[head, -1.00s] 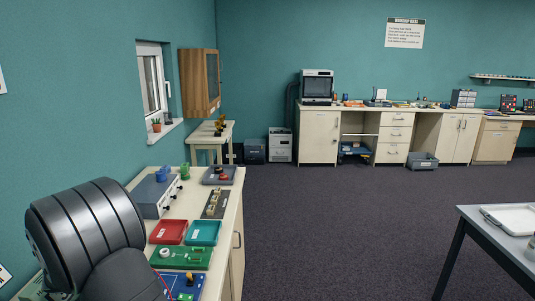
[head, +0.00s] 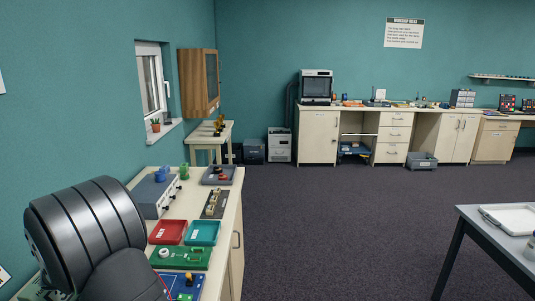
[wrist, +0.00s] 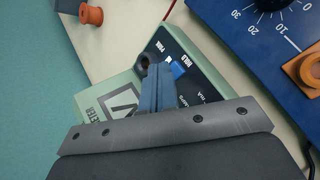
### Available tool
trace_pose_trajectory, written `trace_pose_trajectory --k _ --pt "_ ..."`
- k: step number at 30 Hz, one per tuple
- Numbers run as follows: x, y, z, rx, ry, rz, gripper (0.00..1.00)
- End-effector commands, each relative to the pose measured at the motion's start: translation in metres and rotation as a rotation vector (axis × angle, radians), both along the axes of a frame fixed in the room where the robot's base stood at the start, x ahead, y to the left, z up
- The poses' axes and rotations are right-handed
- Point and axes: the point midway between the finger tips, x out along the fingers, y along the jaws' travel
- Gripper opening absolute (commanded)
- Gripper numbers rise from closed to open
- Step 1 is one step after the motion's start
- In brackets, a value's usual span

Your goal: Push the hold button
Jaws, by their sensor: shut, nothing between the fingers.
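In the wrist view a pale green meter (wrist: 93,104) with a dark face panel lies on the bench. A blue button (wrist: 179,69) sits on its dark panel, near a label that seems to read HOLD. A dark round button or knob (wrist: 143,61) is to its left, near another small label. My gripper (wrist: 160,68) is shut and empty, its blue-grey fingertips over the panel between these two. The tips are just left of the blue button; I cannot tell whether they touch the panel. The fingers hide part of the meter. The head view does not show my gripper.
A blue box with a numbered dial (wrist: 265,12) stands close at the right in the wrist view, with an orange terminal (wrist: 303,67). An orange spool-like piece (wrist: 91,14) is at upper left. In the head view, red (head: 168,232) and teal (head: 203,233) trays lie on the bench.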

Motion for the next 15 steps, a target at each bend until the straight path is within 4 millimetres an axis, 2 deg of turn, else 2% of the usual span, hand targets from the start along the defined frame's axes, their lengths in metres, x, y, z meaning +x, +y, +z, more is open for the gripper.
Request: trace_pose_trajectory --k 15 --pt "0.000 0.000 0.049 0.003 -0.001 0.000 0.00"
